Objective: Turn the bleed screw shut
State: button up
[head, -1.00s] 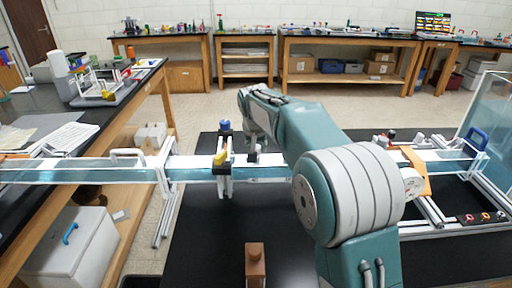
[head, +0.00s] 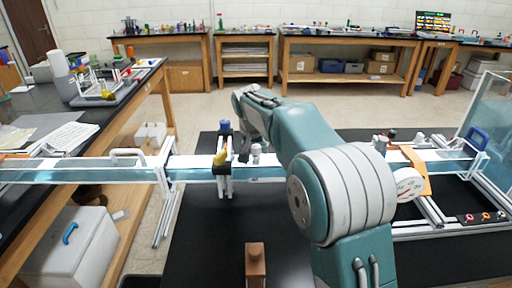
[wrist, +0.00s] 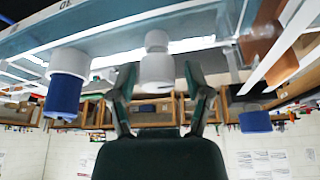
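A small white knob (head: 256,150), which I take for the bleed screw, stands on top of the long channel (head: 190,174). In the wrist view the white knob (wrist: 157,66) sits between my gripper's fingertips (wrist: 158,76). The dark green fingers are spread, with a gap visible on each side of the knob. In the head view my gripper (head: 243,146) is dark and partly hidden by my arm. The knob's slot or marking cannot be made out.
The wrist view shows a blue-capped fitting (wrist: 66,85) and another blue knob (wrist: 255,121). A brown post (head: 255,262) stands in front on the black bench.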

jog(key=shift+r, duration=0.15)
jog(key=v, duration=1.1)
jog(key=shift+s+a+r, duration=0.2)
jog(key=shift+r, duration=0.15)
